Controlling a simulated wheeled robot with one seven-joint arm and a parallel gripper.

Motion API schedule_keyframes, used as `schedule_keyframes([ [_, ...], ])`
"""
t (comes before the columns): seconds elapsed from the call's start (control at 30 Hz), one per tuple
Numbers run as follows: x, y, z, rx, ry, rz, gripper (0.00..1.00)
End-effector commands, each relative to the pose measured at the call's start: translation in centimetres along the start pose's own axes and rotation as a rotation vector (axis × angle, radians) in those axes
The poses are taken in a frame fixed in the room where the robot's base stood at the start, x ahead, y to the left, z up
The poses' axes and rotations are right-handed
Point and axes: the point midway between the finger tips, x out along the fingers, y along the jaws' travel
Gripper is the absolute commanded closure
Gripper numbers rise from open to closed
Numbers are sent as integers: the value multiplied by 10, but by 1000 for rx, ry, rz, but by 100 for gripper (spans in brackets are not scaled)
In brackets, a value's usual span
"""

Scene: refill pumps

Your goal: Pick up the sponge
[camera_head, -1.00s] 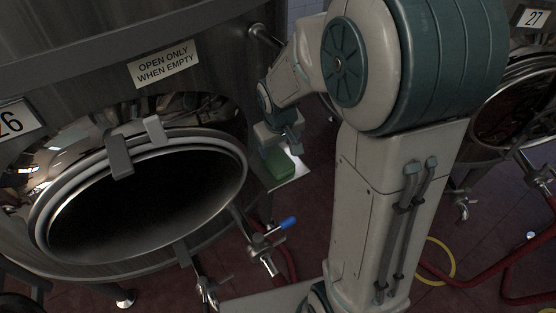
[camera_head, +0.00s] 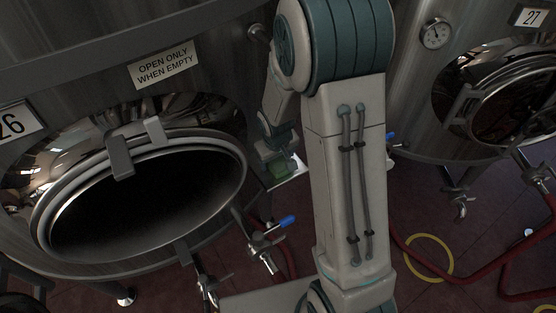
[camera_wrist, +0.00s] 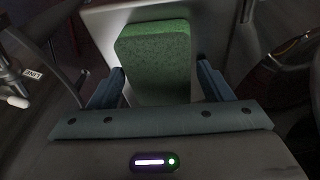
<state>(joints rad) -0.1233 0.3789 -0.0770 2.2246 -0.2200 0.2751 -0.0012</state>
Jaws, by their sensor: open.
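The green sponge (camera_wrist: 155,55) shows large in the wrist view, between the two fingers of my gripper (camera_wrist: 160,85). The fingers stand apart on either side of it, and a gap shows on the right side; on the left I cannot tell whether the finger touches. In the head view the sponge (camera_head: 279,168) is a small green block on a pale ledge (camera_head: 296,177) between the two tanks. My gripper (camera_head: 279,156) is right at it from above, partly hidden by its own wrist.
Tank 26 (camera_head: 205,90) with its open round hatch (camera_head: 150,200) stands at left, close to my arm. A blue-handled valve (camera_head: 287,221) sits below the ledge. Tank 27 (camera_head: 420,90) is at right. Red hoses (camera_head: 440,275) and a yellow ring (camera_head: 428,258) lie on the floor.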

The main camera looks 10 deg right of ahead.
Motion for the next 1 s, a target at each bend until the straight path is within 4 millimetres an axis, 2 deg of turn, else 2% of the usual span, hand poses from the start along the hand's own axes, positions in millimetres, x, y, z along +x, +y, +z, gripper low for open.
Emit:
schedule_keyframes([
  [0.47, 2, 0, 0, 0, 1, 0, 27],
  [0.57, 1, 0, 0, 0, 0, 0, 55],
  [0.6, 1, 0, 0, 0, 0, 0, 60],
  [1.0, 1, 0, 0, 0, 0, 0, 62],
])
